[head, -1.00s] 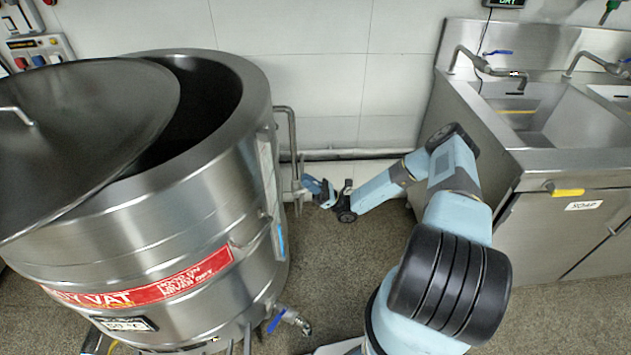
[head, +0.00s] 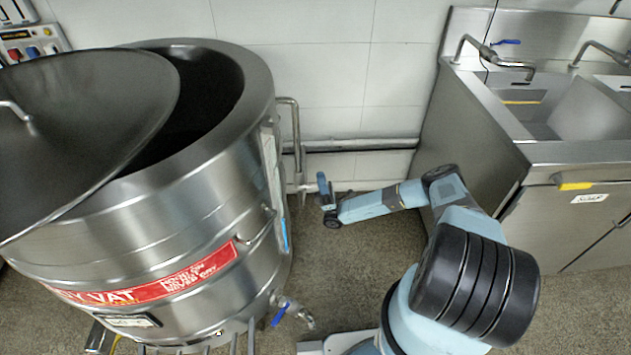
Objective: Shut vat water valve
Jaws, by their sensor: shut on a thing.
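The steel vat (head: 190,255) stands at the left of the head view. A grey pipe (head: 297,120) with a bend at its top runs down beside the vat's right side, and the vat water valve (head: 302,186) seems to sit low on it. My gripper (head: 322,188) is just right of this pipe, at the end of my arm, small in the view. It is shut on what appears to be the valve's handle. The handle and the exact contact are too small to make out.
An outlet valve with a blue handle (head: 279,317) sticks out low on the vat. A round lid (head: 85,130) partly covers the vat. A steel sink unit (head: 560,205) stands at the right.

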